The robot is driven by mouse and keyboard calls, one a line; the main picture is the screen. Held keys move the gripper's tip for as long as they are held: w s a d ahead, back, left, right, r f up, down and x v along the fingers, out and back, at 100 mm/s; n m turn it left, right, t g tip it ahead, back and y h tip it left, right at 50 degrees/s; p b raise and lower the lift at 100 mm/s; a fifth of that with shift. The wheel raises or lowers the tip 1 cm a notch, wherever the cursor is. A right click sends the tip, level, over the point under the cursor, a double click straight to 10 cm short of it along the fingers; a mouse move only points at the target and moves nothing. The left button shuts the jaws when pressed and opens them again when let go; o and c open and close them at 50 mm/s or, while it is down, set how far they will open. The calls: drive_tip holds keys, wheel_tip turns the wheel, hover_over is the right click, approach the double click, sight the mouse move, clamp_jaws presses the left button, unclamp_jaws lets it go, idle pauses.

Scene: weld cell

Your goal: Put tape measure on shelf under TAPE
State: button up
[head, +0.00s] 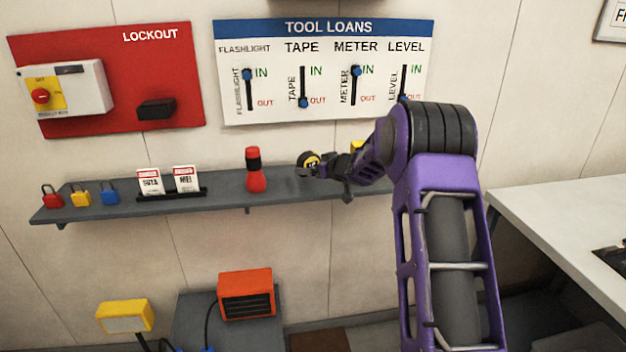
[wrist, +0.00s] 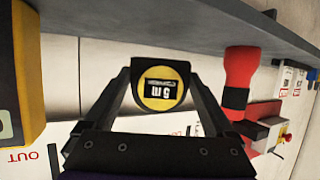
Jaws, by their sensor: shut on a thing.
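My gripper (head: 318,167) is shut on the tape measure (head: 308,160), a round black thing with a yellow face. In the wrist view, the tape measure (wrist: 163,87) sits between the two fingertips, its "5 m" label upside down. It is at the grey shelf (head: 222,198), right of the red flashlight (head: 256,178) and below the TAPE label (head: 301,47). I cannot tell whether it touches the shelf. The TAPE slider (head: 303,102) on the board is at OUT.
A yellow tool (head: 356,146), partly hidden by my gripper, is close on the right; it also shows in the wrist view (wrist: 27,75). Padlocks (head: 81,196) and tags (head: 186,179) are at the shelf's left. My arm hides the shelf's right part.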

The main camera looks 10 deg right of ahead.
sight(314, 188)
drive_tip(key=shift+f, duration=1.6)
drive_tip(key=shift+f+b, duration=0.2)
drive_tip(key=shift+b, duration=0.1)
drive_tip(key=o, duration=1.4)
drive_tip(key=shift+c, duration=0.2)
drive_tip(key=shift+r, duration=0.15)
drive_tip(key=shift+s+d+r, duration=0.1)
drive_tip(key=shift+s+d, duration=0.05)
drive_tip(key=shift+s, duration=0.05)
drive_tip(key=v, duration=1.1)
drive_tip(key=shift+s, duration=0.2)
drive_tip(key=shift+r, duration=0.15)
